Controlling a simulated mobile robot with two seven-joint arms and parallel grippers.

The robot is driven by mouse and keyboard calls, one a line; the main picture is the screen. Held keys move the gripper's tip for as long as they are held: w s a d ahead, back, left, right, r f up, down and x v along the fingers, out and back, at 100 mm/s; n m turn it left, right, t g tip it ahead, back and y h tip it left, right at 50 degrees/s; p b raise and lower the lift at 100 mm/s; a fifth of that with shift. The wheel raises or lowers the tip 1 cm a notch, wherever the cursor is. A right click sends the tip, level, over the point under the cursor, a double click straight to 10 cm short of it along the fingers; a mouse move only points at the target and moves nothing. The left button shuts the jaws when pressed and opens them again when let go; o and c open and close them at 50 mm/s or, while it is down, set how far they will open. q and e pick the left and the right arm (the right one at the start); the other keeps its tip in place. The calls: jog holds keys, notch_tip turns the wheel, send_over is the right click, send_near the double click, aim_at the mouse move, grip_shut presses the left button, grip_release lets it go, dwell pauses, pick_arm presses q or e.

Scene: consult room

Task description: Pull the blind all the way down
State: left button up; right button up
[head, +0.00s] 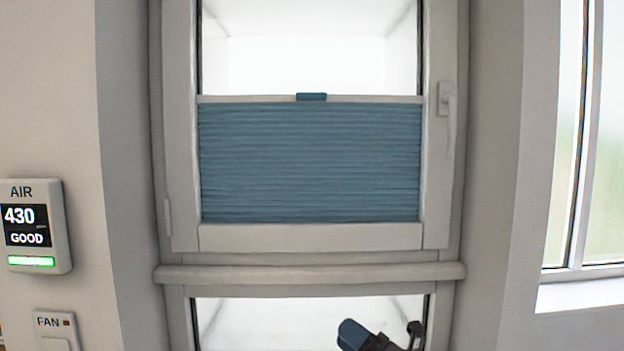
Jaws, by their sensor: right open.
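The blind (310,162) is a blue pleated panel in the upper window frame. It covers the lower part of the pane, down to the frame's bottom bar, and the pane above it is bare. A pale rail (240,99) runs along its top edge, with a small blue tab (311,97) at the middle. My right gripper (383,332) shows at the bottom edge, in front of the lower pane, well below the blind. It is open and touches nothing that I can see; much of it is cut off. My left gripper is out of view.
A pale ledge (310,273) crosses between the upper and lower panes. A window handle (446,104) is on the right side of the frame. An air monitor (35,226) and a fan switch (57,331) are on the left wall. Another window (606,150) is at right.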

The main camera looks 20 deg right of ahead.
aim_at(318, 95)
jog(key=w+a+r+n+g+y, duration=0.15)
jog(key=r+n+g, duration=0.25)
jog(key=r+n, duration=0.7)
jog(key=w+a+r+n+g+y, duration=0.1)
jog(key=w+a+r+n+g, duration=0.2)
jog(key=r+n, duration=0.9)
jog(key=s+d+r+n+t+h, duration=0.1)
jog(key=d+r+n+t+h, duration=0.15)
jog(key=r, duration=0.75)
jog(key=d+r+n+t+h, duration=0.2)
jog(key=d+r+n+h, duration=0.2)
jog(key=r, duration=0.7)
jog(key=p+x, duration=0.1)
jog(key=x, duration=0.5)
jog(key=p+x, duration=0.1)
jog(key=x, duration=0.2)
jog(key=shift+w+a+f+p, duration=0.15)
jog(key=shift+a+f+p, duration=0.05)
jog(key=shift+f+p, duration=0.1)
jog(key=shift+w+a, duration=0.25)
jog(key=shift+w, duration=0.25)
jog(key=shift+c, duration=0.3)
grip_shut()
